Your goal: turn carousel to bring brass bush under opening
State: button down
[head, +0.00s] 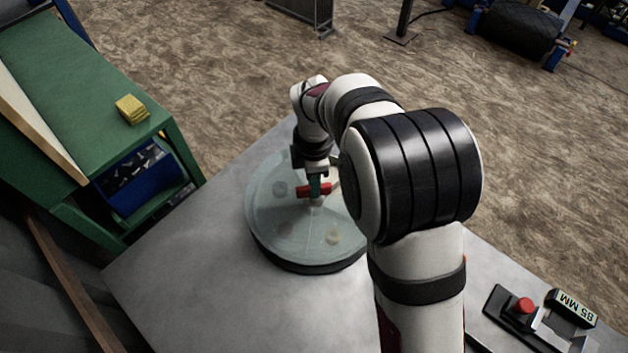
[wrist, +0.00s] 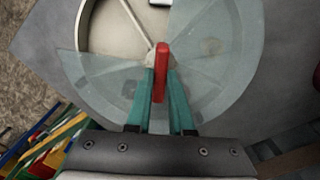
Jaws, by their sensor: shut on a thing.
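The carousel (head: 262,225) is a round drum on the grey table under a frosted, see-through cover. Several blurred shapes show through the cover in the head view, one of them pale yellowish (head: 333,236). I cannot tell which is the brass bush. A red handle (head: 303,191) stands at the centre; it also shows in the wrist view (wrist: 161,62). My gripper (head: 315,187) is shut on this handle, its teal fingers on either side (wrist: 161,82). In the wrist view the wedge-shaped opening (wrist: 110,32) is at the upper left, showing a bare cream floor. My arm hides the carousel's right side in the head view.
A green bench (head: 75,75) with a yellow block (head: 131,109) and a blue bin (head: 145,178) stands at the left. The table's front left (head: 190,300) is clear.

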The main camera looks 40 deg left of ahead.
jog(key=shift+n, duration=7.1)
jog(key=c, duration=0.8)
grip_release()
